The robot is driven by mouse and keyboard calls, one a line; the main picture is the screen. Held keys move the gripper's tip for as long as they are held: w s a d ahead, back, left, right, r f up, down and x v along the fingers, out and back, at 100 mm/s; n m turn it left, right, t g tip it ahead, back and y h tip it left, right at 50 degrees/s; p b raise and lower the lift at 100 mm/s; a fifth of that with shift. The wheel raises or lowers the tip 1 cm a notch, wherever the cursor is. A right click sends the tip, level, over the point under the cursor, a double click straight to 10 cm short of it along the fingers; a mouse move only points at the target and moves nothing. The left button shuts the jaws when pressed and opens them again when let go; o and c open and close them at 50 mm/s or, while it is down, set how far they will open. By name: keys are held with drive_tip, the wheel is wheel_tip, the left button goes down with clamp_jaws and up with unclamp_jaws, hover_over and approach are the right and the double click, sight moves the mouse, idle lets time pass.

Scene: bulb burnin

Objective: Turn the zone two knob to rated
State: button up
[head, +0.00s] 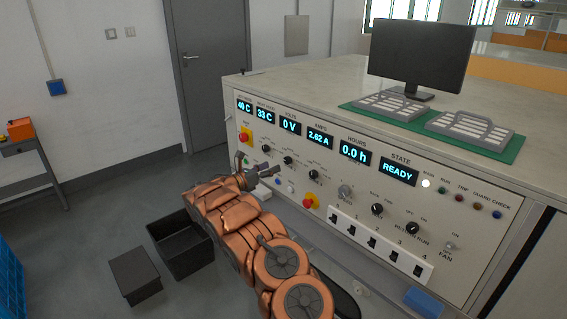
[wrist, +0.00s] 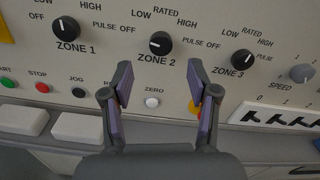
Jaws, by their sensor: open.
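The zone two knob (wrist: 160,43) is round and black, on the sloping panel under the LOW, RATED and HIGH labels. Its white mark points left, toward the OFF side. In the head view the knob (head: 288,160) is just beyond my gripper (head: 262,174). In the wrist view my gripper (wrist: 160,78) is open and empty, its two fingers spread below the knob, left and right of it. The fingers do not appear to touch the knob.
The zone 1 knob (wrist: 66,30) and zone 3 knob (wrist: 242,61) flank it. Below are a white ZERO button (wrist: 152,102), a red STOP button (wrist: 42,87) and switches (wrist: 284,118). The state display (head: 399,171) reads READY.

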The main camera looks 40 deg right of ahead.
sight(286, 161)
drive_tip(key=shift+s+d+p, duration=0.15)
drive_tip(key=shift+d+p, duration=0.7)
drive_tip(key=shift+d, duration=2.7)
clamp_jaws()
